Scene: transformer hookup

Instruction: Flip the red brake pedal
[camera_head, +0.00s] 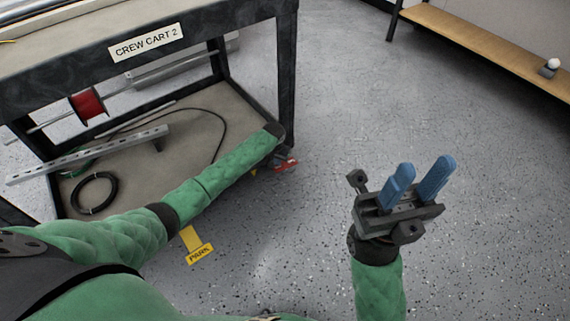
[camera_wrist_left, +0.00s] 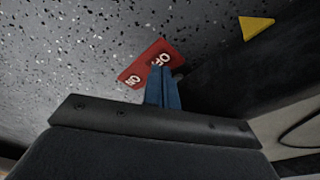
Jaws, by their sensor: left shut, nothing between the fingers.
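The red brake pedal (camera_head: 286,165) sits low at the near right corner of the cart, close to the floor. In the head view the left fingers are hidden behind my forearm. My right gripper (camera_head: 420,178) is open and empty above the floor at the right.
The cart, labelled "CREW CART 2" (camera_head: 146,42), has a lower shelf (camera_head: 205,125) with a black cable coil (camera_head: 95,192) and a metal rail (camera_head: 90,155). A yellow "PARK" tag (camera_head: 199,252) is near the floor. A wooden bench (camera_head: 480,40) stands at upper right. Floor between is clear.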

